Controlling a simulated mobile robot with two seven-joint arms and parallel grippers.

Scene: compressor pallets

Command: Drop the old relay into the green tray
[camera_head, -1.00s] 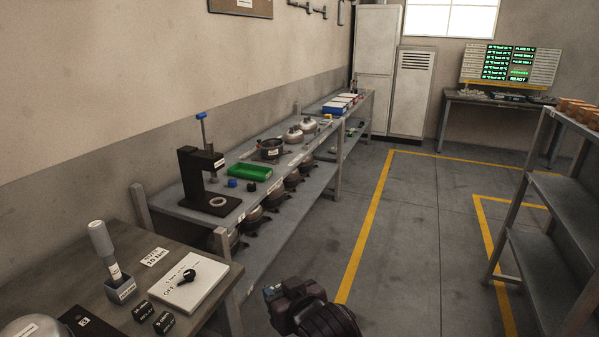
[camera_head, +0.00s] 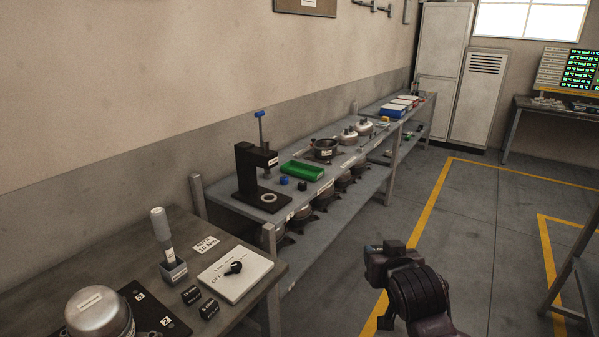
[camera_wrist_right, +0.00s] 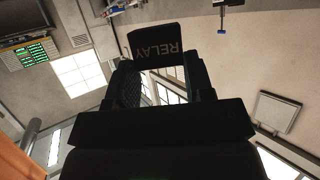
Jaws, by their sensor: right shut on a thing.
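The green tray (camera_head: 301,171) lies on the long grey bench along the wall, beside the black press. It looks empty from here. In the right wrist view the relay (camera_wrist_right: 155,47), a dark block with "RELAY" lettering, sits between the fingertips of my right gripper (camera_wrist_right: 161,68), which is shut on it. In the head view my right arm's dark wrist shows at the lower right, over the floor and well apart from the tray. The relay cannot be made out there. My left gripper is not in view.
A black press (camera_head: 262,180) with a blue-topped lever stands left of the tray, and a dark pot (camera_head: 324,150) right of it. Small blue and dark pieces lie in front. The near table (camera_head: 130,250) holds a switch board (camera_head: 236,272) and a metal dome (camera_head: 100,312).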

